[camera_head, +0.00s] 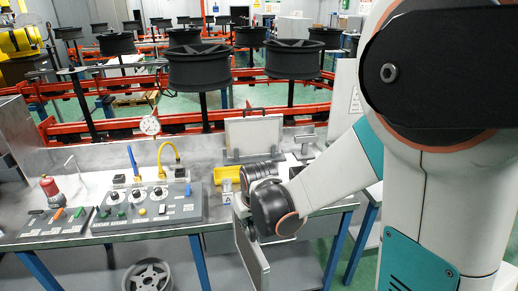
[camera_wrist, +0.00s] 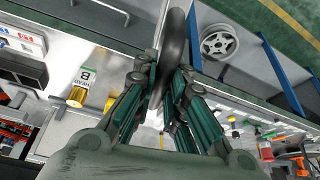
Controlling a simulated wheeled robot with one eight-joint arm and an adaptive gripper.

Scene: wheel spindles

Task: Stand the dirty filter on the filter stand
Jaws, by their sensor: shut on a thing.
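My gripper (camera_wrist: 165,75) is shut on a dark curved handle (camera_wrist: 173,40), seen edge-on in the wrist view. In the head view a grey framed flat panel, which looks like the dirty filter (camera_head: 252,256), hangs below my gripper, slightly tilted, in front of the bench edge. Its face is seen at a steep angle, and my wrist hides its upper part. At the back of the bench a pale panel (camera_head: 253,136) with a black handle stands upright in dark holders (camera_head: 236,159). I cannot tell whether these holders are the filter stand.
A control panel (camera_head: 150,207) with knobs stands on the bench (camera_head: 92,180), left of a yellow container (camera_head: 227,174). A ribbed dark cylinder (camera_head: 262,172) lies behind my wrist. A wheel (camera_head: 148,276) is below the bench. Dark wheels on spindles (camera_head: 200,68) fill the back.

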